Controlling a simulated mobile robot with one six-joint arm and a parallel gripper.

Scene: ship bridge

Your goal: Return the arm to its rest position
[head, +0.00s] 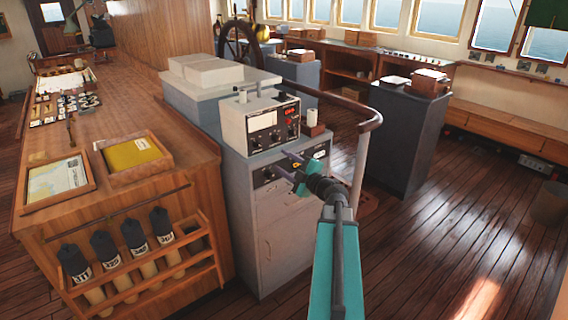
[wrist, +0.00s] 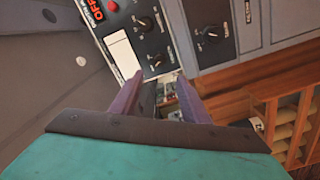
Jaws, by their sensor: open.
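My teal arm (head: 337,265) reaches up from the bottom of the head view toward the grey console cabinet (head: 270,220). My gripper (head: 283,167) is at the cabinet's upper front, close to its black knob panel (head: 318,151). Whether it touches the panel I cannot tell. In the wrist view the gripper (wrist: 158,88) has its two purple fingers apart, with no held object visible between them. Behind them are black knobs (wrist: 209,33), a white rectangle (wrist: 121,55) and red "OFF" lettering (wrist: 95,10).
A metering instrument (head: 262,122) and a small white roll (head: 311,118) stand on the cabinet. A curved handrail (head: 362,150) rises just right of my arm. Open floor (head: 440,235) lies right.

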